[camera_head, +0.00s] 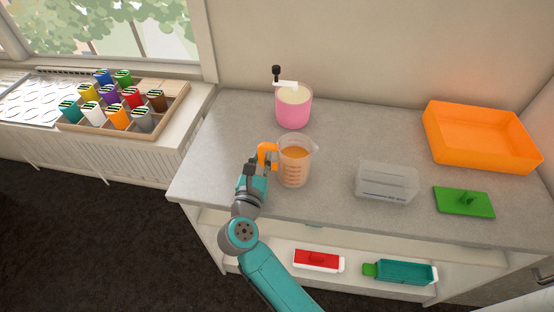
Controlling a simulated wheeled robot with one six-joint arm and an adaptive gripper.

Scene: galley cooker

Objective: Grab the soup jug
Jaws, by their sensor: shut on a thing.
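The soup jug (294,168) is a clear measuring jug with orange contents and an orange handle (266,154) on its left side. It stands upright on the grey counter, or very close to it; I cannot tell if there is a gap beneath. My gripper (260,165) is at the jug's left side, shut on the orange handle. The arm comes up from the bottom of the view, and the fingertips are partly hidden against the handle.
A pink pump container (293,108) stands behind the jug. A clear box (387,182), a green lid (463,202) and an orange tray (480,137) are to the right. A red-and-white item (318,261) and a teal container (403,272) lie on the shelf below. The counter's front edge is close.

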